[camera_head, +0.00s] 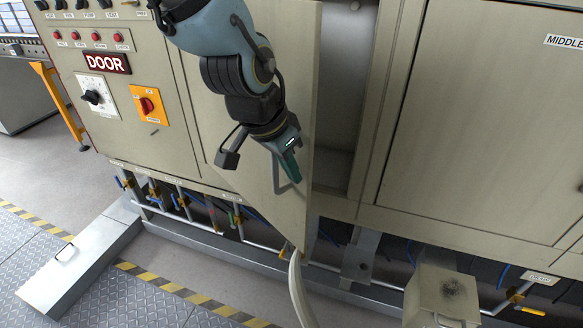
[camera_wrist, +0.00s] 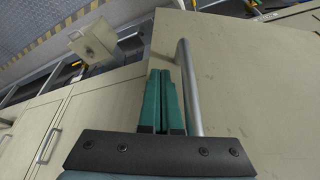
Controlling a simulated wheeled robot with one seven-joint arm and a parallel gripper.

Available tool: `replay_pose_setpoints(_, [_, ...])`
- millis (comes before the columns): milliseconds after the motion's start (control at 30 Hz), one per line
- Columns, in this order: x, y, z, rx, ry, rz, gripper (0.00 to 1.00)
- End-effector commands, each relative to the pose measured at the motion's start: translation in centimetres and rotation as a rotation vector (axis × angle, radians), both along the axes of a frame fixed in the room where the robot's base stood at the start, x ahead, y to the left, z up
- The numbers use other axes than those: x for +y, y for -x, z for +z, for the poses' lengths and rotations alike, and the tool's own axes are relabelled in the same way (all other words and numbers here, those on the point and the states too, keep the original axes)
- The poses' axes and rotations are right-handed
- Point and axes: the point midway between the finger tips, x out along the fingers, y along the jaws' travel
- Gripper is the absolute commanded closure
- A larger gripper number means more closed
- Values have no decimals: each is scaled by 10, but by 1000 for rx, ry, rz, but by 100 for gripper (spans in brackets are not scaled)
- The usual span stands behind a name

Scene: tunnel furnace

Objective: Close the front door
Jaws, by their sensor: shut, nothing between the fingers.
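The front door (camera_head: 280,212) is a beige panel standing ajar on the furnace front. In the wrist view, the fingers of my gripper (camera_wrist: 162,78) lie together just left of the handle (camera_wrist: 189,85), with the door face (camera_wrist: 255,85) on the right. I cannot tell whether the fingers touch the handle or the door.
A control panel with a DOOR label (camera_head: 108,63) and an orange switch (camera_head: 149,105) is at left. The door opening (camera_head: 340,100) lies right of the door. A closed middle door (camera_head: 480,120) is further right.

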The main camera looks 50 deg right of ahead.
Motion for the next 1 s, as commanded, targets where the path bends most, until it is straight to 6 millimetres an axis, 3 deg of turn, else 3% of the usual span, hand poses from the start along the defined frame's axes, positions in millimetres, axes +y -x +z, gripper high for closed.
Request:
replay_pose_setpoints(267, [-1, 0, 0, 0, 0, 2, 100])
replay_pose_setpoints(467, [-14, 4, -2, -2, 2, 24, 100])
replay_pose_setpoints(667, [-43, 9, -3, -2, 3, 82, 100])
replay_pose_setpoints(1000, [-116, 12, -1, -2, 0, 237, 100])
